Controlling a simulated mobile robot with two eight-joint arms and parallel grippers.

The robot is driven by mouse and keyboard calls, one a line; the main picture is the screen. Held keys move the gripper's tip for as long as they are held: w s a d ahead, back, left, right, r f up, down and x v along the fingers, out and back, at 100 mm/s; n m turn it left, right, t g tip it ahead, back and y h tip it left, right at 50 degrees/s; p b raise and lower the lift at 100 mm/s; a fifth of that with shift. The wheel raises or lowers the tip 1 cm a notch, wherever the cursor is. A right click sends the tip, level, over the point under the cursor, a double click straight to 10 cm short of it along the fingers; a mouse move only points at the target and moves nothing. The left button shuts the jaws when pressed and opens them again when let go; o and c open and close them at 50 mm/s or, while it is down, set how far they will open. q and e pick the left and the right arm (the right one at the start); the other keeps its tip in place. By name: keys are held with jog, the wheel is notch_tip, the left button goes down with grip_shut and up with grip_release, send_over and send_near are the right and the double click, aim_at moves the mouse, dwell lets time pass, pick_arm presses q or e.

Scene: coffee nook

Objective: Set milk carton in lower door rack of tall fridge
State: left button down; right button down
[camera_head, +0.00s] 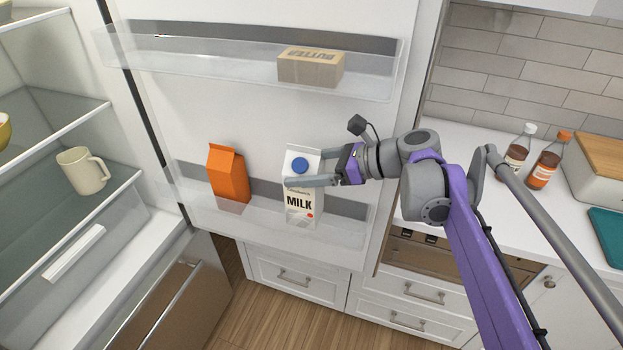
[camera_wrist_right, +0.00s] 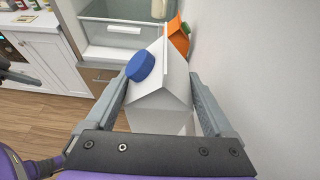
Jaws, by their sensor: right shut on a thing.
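The white milk carton (camera_head: 303,205) with a blue cap stands upright at the lower door rack (camera_head: 345,234) of the open fridge door. Its lower part shows behind the clear front wall of the rack; I cannot tell whether its base touches the rack floor. My right gripper (camera_head: 300,182) comes from the right and is shut on the carton's upper part. In the right wrist view the carton (camera_wrist_right: 160,100) sits between both fingers of the gripper (camera_wrist_right: 163,105).
An orange carton (camera_head: 228,174) stands in the same rack, left of the milk. The upper door rack (camera_head: 215,58) holds a butter box (camera_head: 310,68). Fridge shelves with a mug (camera_head: 82,171) are at left. The counter (camera_head: 465,135) with two bottles is at right.

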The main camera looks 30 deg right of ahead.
jog(key=w+d, duration=0.3)
notch_tip(320, 180, down, 7)
dwell(0.5)
jog(key=shift+f, duration=0.15)
jog(key=shift+c, duration=0.3)
grip_release()
jog(key=shift+s, duration=0.1)
jog(key=shift+o, duration=0.3)
